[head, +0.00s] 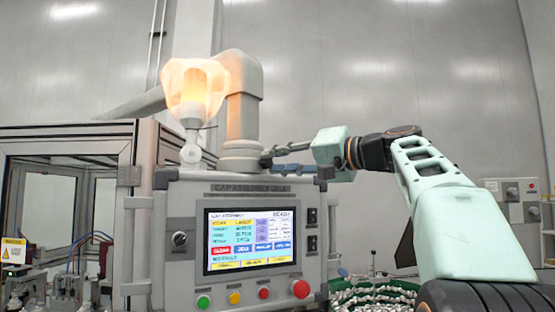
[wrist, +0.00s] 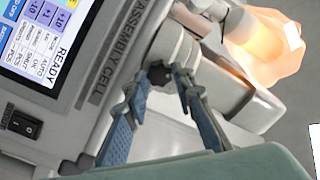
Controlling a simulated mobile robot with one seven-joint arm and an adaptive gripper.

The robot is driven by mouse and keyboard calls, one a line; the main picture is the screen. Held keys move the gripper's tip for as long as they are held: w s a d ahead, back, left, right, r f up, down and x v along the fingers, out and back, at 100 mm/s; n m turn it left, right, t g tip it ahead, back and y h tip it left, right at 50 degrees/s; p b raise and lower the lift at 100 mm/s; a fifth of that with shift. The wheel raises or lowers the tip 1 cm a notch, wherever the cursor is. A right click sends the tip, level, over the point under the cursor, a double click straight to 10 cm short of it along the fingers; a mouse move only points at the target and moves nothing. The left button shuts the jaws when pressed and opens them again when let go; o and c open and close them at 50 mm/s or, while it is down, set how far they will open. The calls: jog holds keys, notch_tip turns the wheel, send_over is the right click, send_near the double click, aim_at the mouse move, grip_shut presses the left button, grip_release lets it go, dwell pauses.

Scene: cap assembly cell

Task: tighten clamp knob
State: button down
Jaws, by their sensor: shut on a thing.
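The black clamp knob (wrist: 160,75) shows in the wrist view on the side of a pale round collar (wrist: 178,42) at the foot of a pipe. My gripper (wrist: 163,84) has its two blue-padded fingers on either side of the knob, tips closed on it. In the head view my gripper (head: 268,161) reaches in from the right to the collar (head: 240,158) above the control panel.
The control panel with its lit screen (head: 248,240) and coloured buttons stands just below the collar. A glowing lamp (head: 195,90) is left of the pipe (head: 243,112). A green-rimmed bowl of small parts (head: 375,295) is below my arm. Wall switches (head: 512,192) are at right.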

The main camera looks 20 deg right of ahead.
jog(key=m+p, duration=0.1)
jog(key=m, duration=0.3)
jog(key=shift+r, duration=0.1)
jog(key=shift+m+p, duration=0.55)
jog(key=shift+m, duration=0.65)
jog(key=c, duration=1.6)
grip_release()
jog(key=v, duration=1.2)
